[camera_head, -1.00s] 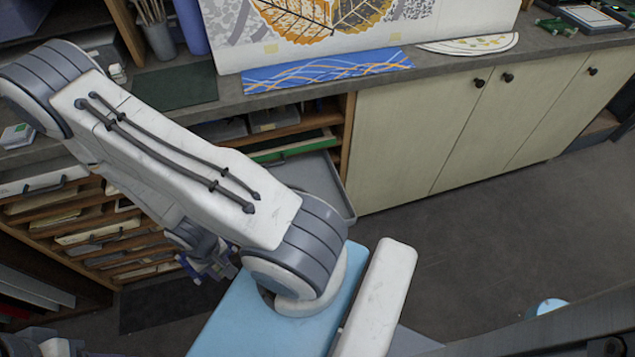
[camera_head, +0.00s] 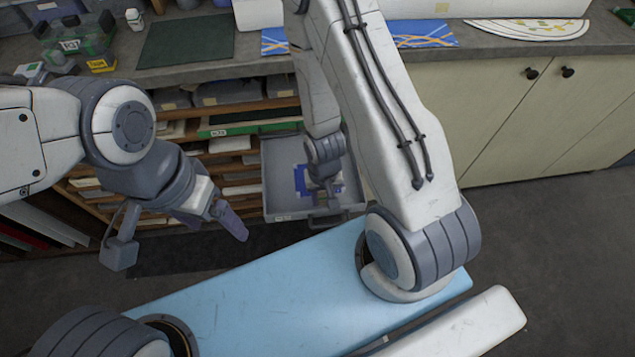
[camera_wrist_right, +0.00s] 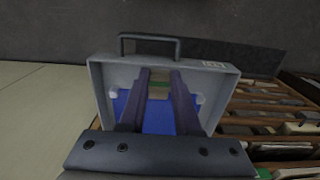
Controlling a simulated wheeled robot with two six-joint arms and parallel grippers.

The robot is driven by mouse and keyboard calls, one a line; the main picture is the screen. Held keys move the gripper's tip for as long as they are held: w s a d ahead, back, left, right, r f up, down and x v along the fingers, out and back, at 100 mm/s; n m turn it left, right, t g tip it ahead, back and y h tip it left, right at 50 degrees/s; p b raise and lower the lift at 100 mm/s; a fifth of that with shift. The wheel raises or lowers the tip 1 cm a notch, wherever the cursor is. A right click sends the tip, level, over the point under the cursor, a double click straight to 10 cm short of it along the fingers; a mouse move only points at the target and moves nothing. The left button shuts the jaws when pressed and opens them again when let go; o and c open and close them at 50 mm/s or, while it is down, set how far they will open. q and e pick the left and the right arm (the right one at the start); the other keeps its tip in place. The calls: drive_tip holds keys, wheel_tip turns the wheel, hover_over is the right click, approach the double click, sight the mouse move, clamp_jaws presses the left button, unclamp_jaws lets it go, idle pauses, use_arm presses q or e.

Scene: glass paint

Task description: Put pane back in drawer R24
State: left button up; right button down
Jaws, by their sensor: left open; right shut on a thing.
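A grey drawer (camera_head: 275,165) stands pulled out of the cabinet, its front handle towards me. It fills the middle of the right wrist view (camera_wrist_right: 103,90); its label is too small to read surely. A blue pane (camera_head: 301,177) shows within the drawer's outline, also in the right wrist view (camera_wrist_right: 158,119). My right gripper (camera_head: 325,195) is over the drawer, shut on the blue pane; its fingers (camera_wrist_right: 160,78) reach into the drawer's outline. Whether the pane touches the bottom is unclear. My left gripper (camera_head: 238,222) is open and empty, left of the drawer.
The cabinet's wooden slots (camera_head: 235,165) hold several trays and sheets left of and behind the drawer. A grey worktop (camera_head: 190,75) with a dark green mat (camera_head: 187,40) runs above. Cream cupboard doors (camera_head: 500,120) stand to the right. My light-blue base lies in front.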

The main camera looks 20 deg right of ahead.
drive_tip(key=shift+w+d+f+b, duration=0.1)
drive_tip(key=shift+w+f+b, duration=0.7)
drive_tip(key=shift+b, duration=2.75)
drive_tip(key=w+f+b, duration=0.1)
drive_tip(key=w, duration=0.2)
drive_tip(key=w+d+f+b, duration=0.1)
drive_tip(key=w+f, duration=0.1)
drive_tip(key=w, duration=0.1)
drive_tip(key=w+f+b, duration=0.2)
drive_tip(key=shift+w+d, duration=0.15)
drive_tip(key=shift+w, duration=0.25)
wheel_tip(320, 180, down, 4)
drive_tip(key=b, duration=0.4)
drive_tip(key=shift+f, duration=0.1)
drive_tip(key=c, duration=1)
unclamp_jaws()
drive_tip(key=shift+c, duration=0.2)
drive_tip(key=o, duration=0.4)
drive_tip(key=shift+o, duration=0.2)
